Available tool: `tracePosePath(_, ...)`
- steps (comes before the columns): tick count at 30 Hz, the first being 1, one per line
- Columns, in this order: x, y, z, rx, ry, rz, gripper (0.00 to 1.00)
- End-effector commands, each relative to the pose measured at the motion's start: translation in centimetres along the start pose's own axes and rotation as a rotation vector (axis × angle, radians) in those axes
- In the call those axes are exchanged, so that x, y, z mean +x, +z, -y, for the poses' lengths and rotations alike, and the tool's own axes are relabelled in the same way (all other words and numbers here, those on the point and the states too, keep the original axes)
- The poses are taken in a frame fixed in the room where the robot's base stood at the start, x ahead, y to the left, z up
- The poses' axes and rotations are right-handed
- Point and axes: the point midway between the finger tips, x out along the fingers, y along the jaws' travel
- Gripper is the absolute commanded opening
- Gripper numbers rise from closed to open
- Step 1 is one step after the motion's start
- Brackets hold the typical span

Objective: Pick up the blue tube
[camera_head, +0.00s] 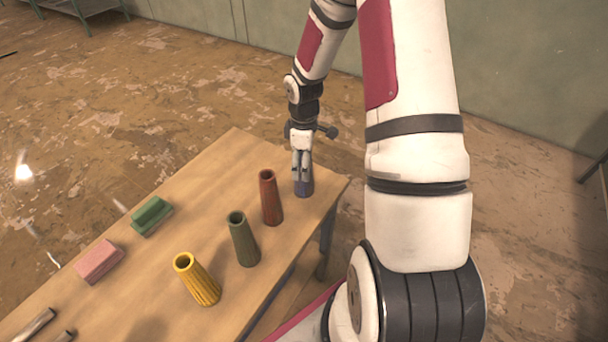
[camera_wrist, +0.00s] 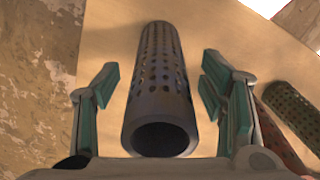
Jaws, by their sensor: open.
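The blue tube (camera_head: 304,187) stands upright at the far right end of the wooden table, partly hidden behind my gripper in the head view. In the wrist view the blue tube (camera_wrist: 161,92) looks dark blue-grey, with rows of holes and an open round end facing the camera. My gripper (camera_head: 301,168) is right at the tube's upper part. In the wrist view my gripper (camera_wrist: 160,85) is open, with one green-padded finger on each side of the tube and a visible gap on both sides.
A red tube (camera_head: 270,198) stands close beside the blue one. A green tube (camera_head: 243,240) and a yellow tube (camera_head: 196,279) stand further along the table (camera_head: 160,265). A green block (camera_head: 151,216) and a pink block (camera_head: 99,262) lie near the left edge.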

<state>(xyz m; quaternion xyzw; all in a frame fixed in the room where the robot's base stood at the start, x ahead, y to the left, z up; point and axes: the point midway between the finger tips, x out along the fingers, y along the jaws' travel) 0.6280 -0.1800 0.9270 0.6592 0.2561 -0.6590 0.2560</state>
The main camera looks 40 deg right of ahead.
Motion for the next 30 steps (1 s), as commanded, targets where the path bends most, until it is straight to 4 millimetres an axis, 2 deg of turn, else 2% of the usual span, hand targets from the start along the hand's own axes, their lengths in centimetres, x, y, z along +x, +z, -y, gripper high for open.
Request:
tracePosePath(4,0.0,0.0,0.0,0.000,0.000,0.000,0.65)
tracePosePath(5,0.0,0.0,0.0,0.000,0.000,0.000,0.60)
tracePosePath(12,0.0,0.0,0.0,0.000,0.000,0.000,0.08)
tracePosePath(23,-0.3,0.0,0.0,0.000,0.001,0.000,0.08)
tracePosePath(30,-2.1,0.0,-0.1,0.001,0.003,-0.001,0.08)
